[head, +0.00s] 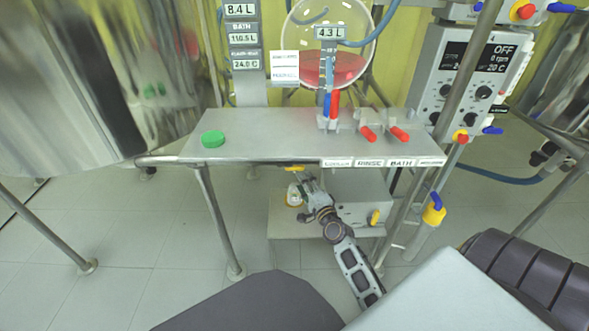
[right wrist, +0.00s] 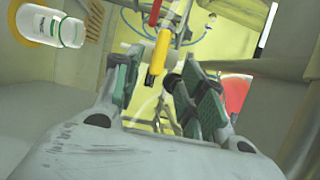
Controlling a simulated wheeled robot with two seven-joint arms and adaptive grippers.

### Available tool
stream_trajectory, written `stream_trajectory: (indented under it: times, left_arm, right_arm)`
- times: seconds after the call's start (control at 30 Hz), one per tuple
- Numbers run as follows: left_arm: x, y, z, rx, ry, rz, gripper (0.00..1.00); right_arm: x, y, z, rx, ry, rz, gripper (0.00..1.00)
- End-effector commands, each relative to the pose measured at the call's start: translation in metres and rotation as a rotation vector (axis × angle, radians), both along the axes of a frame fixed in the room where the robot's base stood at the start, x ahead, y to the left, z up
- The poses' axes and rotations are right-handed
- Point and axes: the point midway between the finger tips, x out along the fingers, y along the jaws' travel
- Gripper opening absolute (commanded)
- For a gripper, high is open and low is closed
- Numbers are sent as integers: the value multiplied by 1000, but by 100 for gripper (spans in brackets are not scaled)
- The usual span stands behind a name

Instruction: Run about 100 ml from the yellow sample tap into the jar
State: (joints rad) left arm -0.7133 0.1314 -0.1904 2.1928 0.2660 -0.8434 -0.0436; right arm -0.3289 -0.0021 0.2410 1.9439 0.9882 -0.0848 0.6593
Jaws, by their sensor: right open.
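The yellow sample tap handle (head: 294,168) shows just under the front edge of the bench. In the right wrist view the yellow handle (right wrist: 160,52), with a dark end, lies between the fingers and a little beyond them. The clear jar (head: 294,196) stands on the low shelf below the tap, on a yellow spot; it also shows at the top left of the right wrist view (right wrist: 66,31). I cannot tell its fill level. My right gripper (head: 306,185) is open and empty beside the jar, below the handle. My left gripper is out of view.
A green cap (head: 213,139) lies on the bench top (head: 262,140). Red-handled valves (head: 398,134) sit at its right. A glass vessel (head: 335,66) with red liquid hangs behind, its display reading 4.3 L. A grey box (head: 358,200) stands right of the jar; a bench leg (head: 218,220) stands left.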

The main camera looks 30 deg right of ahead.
Motion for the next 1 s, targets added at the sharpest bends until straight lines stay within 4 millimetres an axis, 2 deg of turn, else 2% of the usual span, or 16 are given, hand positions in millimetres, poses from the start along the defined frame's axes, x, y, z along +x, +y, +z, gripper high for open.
stream_trajectory:
  times: [0.6, 1.0]
  left_arm:
    - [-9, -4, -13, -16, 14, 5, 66]
    - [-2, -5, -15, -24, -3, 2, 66]
  right_arm:
    - [44, -7, 0, 1, 0, 0, 41]
    - [73, -11, -1, 1, 0, 0, 41]
